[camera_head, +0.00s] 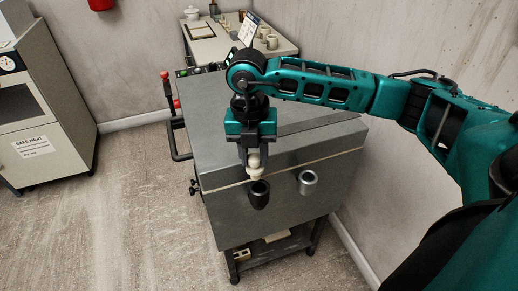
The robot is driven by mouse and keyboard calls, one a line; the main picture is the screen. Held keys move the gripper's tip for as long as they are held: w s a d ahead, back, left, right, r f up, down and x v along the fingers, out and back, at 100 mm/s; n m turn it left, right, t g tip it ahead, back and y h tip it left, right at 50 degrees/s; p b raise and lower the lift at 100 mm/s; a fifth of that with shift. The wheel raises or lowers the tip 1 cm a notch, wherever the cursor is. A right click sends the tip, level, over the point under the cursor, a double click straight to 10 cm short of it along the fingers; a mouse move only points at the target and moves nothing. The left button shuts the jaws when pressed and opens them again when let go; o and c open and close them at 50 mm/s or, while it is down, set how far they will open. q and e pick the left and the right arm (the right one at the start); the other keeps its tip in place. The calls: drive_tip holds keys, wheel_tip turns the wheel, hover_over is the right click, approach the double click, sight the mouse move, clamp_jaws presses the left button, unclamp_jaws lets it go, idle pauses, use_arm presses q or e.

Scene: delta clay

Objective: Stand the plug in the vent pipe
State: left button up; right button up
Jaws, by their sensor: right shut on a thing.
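A small pale plug (254,170) hangs upright below my right gripper (254,148), which is shut on its upper part. The plug's lower end is just above the mouth of a dark pipe (259,197) at the front of the grey kiln-like box. I cannot tell whether the tip is inside the mouth. A second, lighter grey pipe (308,184) with an open top stands to the right. I cannot tell by looks which one is the vent pipe. My left gripper is not in view.
The grey box (210,115) stands on a wheeled frame, with a side handle (179,150) on its left. A table (212,48) with pots is behind it. A cabinet (35,110) stands at left. The floor between is clear.

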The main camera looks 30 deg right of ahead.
sight(259, 169)
drive_tip(key=m, duration=0.4)
drive_tip(key=shift+d, duration=0.35)
drive_tip(key=m, duration=0.4)
drive_tip(key=shift+d+f+m, duration=0.1)
drive_tip(key=shift+d+m, duration=0.2)
drive_tip(key=shift+m, duration=0.1)
drive_tip(key=shift+f+b, duration=1)
drive_tip(key=shift+f, duration=0.5)
drive_tip(key=shift+w+f, duration=0.1)
drive_tip(key=shift+f, duration=0.1)
drive_tip(key=shift+f+b, duration=0.4)
drive_tip(key=shift+f, duration=0.05)
drive_tip(key=shift+f+b, duration=0.35)
drive_tip(key=shift+f, duration=0.15)
drive_tip(key=shift+f, duration=0.3)
drive_tip(key=shift+f+b, duration=0.4)
drive_tip(key=shift+b, duration=0.05)
